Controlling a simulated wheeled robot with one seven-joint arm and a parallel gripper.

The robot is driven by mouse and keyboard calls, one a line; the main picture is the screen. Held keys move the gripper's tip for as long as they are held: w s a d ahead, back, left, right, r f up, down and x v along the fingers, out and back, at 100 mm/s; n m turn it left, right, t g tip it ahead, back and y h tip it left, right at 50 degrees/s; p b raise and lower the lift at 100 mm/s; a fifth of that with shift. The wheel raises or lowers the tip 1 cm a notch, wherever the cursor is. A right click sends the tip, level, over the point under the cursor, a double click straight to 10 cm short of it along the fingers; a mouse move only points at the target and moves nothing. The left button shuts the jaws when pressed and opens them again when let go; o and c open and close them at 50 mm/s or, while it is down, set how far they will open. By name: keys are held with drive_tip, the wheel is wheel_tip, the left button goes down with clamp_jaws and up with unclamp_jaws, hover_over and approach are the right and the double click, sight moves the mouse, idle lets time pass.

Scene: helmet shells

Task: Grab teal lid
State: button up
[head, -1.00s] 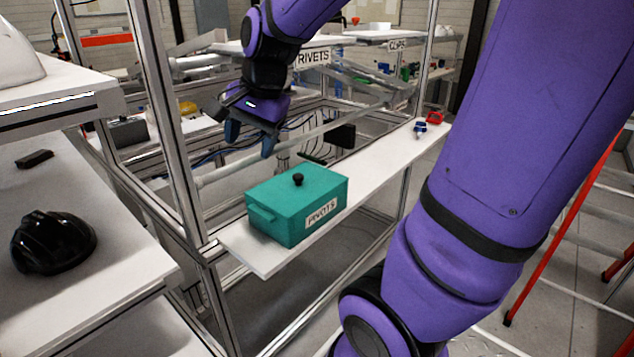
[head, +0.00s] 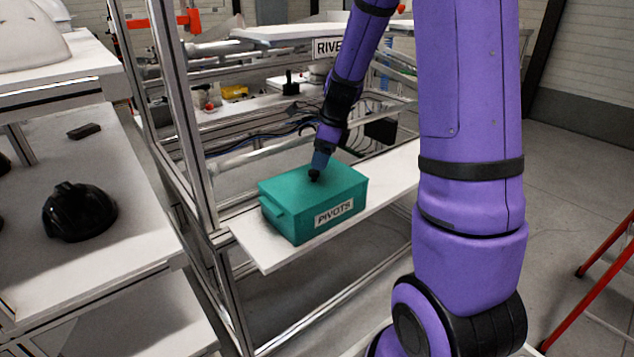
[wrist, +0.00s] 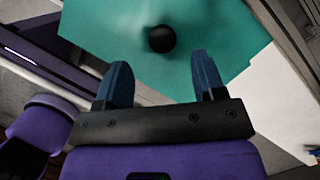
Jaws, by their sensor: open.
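The teal lid (head: 295,186) lies on the teal box (head: 290,222) labelled "PIVOTS", which stands on a white shelf. The lid has a black round knob (head: 314,177) at its middle. In the wrist view the teal lid (wrist: 215,30) fills the upper part, and the knob (wrist: 162,38) is ahead of the fingertips, between their lines. My gripper (head: 319,160) is just above the lid at the knob. In the wrist view my gripper (wrist: 158,75) is open, with two blue fingers apart and nothing between them. Whether a finger touches the lid cannot be told.
The white shelf (head: 395,185) has free room right of the box. A metal frame post (head: 190,125) stands left of it. A black helmet shell (head: 78,211) lies on the left table. A red ladder (head: 590,280) stands at the right.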

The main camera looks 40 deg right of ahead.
sight(314, 171)
drive_tip(key=x, duration=0.5)
drive_tip(key=shift+w+a+f, duration=0.1)
drive_tip(key=shift+w+f, duration=0.15)
drive_tip(key=shift+w, duration=0.05)
drive_tip(key=shift+c, duration=0.4)
drive_tip(key=c, duration=0.9)
